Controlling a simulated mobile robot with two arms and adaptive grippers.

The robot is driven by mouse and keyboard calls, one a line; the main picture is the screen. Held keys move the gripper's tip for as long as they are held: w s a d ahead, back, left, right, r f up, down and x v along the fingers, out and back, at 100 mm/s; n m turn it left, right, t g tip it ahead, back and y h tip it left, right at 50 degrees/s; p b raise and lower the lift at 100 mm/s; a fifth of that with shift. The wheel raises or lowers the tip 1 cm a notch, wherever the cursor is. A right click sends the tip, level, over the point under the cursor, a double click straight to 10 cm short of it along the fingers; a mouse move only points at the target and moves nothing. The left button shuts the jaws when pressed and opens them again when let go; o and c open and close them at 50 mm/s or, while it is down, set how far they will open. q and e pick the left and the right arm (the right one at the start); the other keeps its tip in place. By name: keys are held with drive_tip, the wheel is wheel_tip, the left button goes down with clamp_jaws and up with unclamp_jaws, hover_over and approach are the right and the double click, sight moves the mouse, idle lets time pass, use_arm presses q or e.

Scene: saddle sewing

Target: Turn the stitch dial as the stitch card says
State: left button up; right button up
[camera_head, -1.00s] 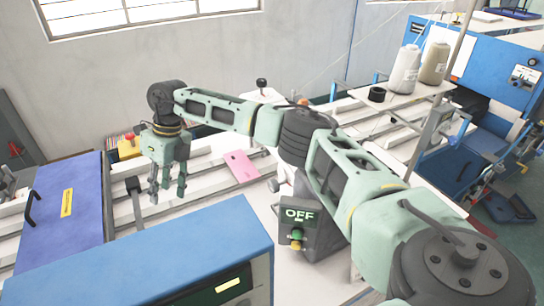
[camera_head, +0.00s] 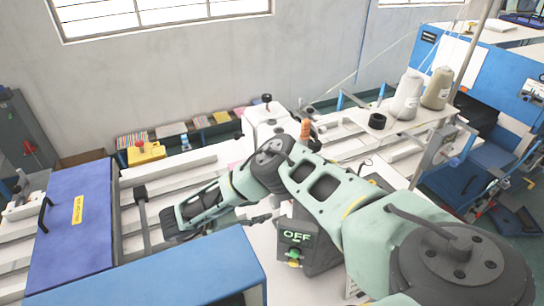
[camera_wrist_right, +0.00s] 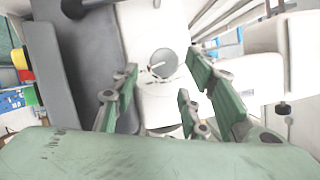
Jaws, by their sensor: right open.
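In the right wrist view a round grey dial (camera_wrist_right: 163,63) with a dark mark faces me on the white machine body (camera_wrist_right: 165,108). My right gripper (camera_wrist_right: 160,82) is open, its green fingers to either side of the dial in the picture; I cannot tell how far it is from it. In the head view my right gripper (camera_head: 262,217) shows side-on, low behind the blue box, pointing right. The white sewing machine (camera_head: 262,122) stands beyond my right arm; the dial is not visible there. I see no readable stitch card. My left gripper is not in view.
A dark control box (camera_head: 297,238) reading OFF stands just right of the gripper. A blue box (camera_head: 150,270) fills the near left, a blue-purple panel (camera_head: 75,225) lies farther left. Thread cones (camera_head: 407,95) stand on a shelf at right.

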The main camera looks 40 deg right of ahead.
sight(273, 205)
drive_tip(key=shift+x, duration=2.65)
drive_tip(key=c, duration=0.3)
drive_tip(key=shift+f, duration=0.15)
drive_tip(key=c, duration=0.7)
